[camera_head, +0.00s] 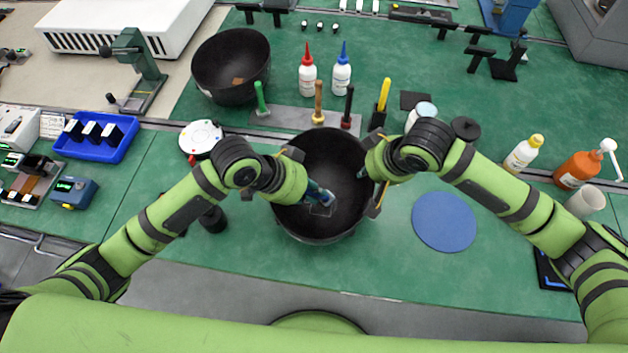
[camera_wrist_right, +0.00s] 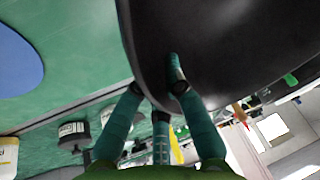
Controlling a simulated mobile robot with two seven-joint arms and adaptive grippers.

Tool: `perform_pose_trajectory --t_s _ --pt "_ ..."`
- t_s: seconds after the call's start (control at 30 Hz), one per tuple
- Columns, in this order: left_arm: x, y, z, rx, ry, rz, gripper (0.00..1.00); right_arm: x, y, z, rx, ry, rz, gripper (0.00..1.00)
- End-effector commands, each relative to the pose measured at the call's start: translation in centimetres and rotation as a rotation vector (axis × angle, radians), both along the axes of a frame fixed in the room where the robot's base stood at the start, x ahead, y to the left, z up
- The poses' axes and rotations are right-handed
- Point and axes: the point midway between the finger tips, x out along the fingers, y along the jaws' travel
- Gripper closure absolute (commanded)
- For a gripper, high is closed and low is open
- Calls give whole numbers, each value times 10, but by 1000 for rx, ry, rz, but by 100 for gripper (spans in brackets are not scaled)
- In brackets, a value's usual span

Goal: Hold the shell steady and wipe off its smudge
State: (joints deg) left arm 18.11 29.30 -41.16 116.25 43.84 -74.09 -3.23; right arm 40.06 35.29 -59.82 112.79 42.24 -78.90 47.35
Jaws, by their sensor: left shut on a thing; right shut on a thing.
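The shell (camera_head: 330,228) is a large black bowl standing open side up at the middle of the green bench. My right gripper (camera_head: 364,173) is shut on its right rim. In the right wrist view, its teal fingers (camera_wrist_right: 165,90) straddle the wall of the shell (camera_wrist_right: 225,45), one inside and the others outside. My left gripper (camera_head: 322,196) reaches over the left rim into the shell. It is shut on a small dark, flat, squarish piece (camera_head: 320,209) low inside the bowl. I cannot make out a smudge in this shell; the left gripper and its piece cover part of the inside.
A second black bowl (camera_head: 222,62) with a brown patch inside stands at the back left. A tool rack (camera_head: 290,117) with several upright handles stands just behind the shell. A blue round mat (camera_head: 444,222) lies to the right. The bench in front of the shell is clear.

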Motion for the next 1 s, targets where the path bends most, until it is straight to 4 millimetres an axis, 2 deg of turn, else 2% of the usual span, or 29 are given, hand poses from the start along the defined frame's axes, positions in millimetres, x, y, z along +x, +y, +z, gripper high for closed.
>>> perform_pose_trajectory --t_s 0.27,0.33,0.4,1.0 --pt "-26 2 1 0 1 -2 100 -1 0 -1 -1 3 1 100" --pt "-25 1 7 -3 -3 -1 100 -1 0 -1 -1 3 1 100" --pt "-24 1 22 -3 -7 -2 100 -1 0 -1 -1 3 1 100" --pt "-25 2 74 -1 -4 -2 100 -1 0 -1 0 3 2 100"
